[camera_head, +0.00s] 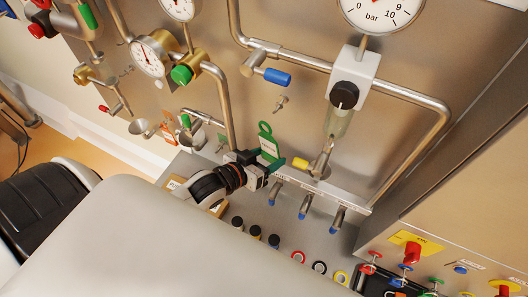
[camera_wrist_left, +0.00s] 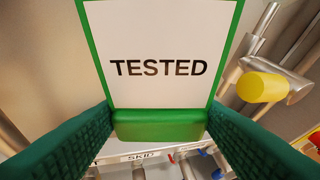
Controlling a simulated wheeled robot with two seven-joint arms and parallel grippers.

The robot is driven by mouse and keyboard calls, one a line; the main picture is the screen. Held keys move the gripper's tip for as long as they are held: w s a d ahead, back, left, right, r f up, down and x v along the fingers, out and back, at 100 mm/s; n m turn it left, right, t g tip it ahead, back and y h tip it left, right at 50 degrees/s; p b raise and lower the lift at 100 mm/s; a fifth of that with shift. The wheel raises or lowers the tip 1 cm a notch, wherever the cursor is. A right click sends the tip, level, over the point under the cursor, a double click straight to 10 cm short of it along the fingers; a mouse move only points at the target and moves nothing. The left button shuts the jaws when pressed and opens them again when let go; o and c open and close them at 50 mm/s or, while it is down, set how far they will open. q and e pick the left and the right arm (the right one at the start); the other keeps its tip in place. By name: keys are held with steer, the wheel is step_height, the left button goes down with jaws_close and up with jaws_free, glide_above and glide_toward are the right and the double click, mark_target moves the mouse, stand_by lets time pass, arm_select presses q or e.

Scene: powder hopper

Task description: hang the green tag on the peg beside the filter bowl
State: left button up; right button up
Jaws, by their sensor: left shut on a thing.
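The green tag (camera_head: 267,139) has a white face and a loop at its top; in the left wrist view the tag (camera_wrist_left: 158,95) reads "TESTED". My left gripper (camera_head: 270,164) is shut on its lower end and holds it tilted in front of the steel panel. The small peg (camera_head: 281,103) sticks out of the panel, above and slightly right of the tag, apart from it. The clear filter bowl (camera_head: 338,122) hangs under a white regulator, right of the peg. The peg is not visible in the left wrist view. My right gripper is not in view.
A yellow-handled valve (camera_head: 301,163) is close right of the gripper; its handle (camera_wrist_left: 262,87) shows in the wrist view. A blue-handled valve (camera_head: 277,76) is above the peg.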

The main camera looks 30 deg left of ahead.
arm_select(q)
steer(key=w+f+b, duration=0.1)
steer(key=w+b, duration=0.1)
steer(key=w, duration=0.5)
steer(key=shift+w+a+f, duration=0.15)
steer(key=shift+a+f, duration=0.05)
stand_by(0.6)
stand_by(0.5)
steer(key=o, duration=1.1)
steer(key=shift+c, duration=0.2)
steer(key=shift+b, duration=0.3)
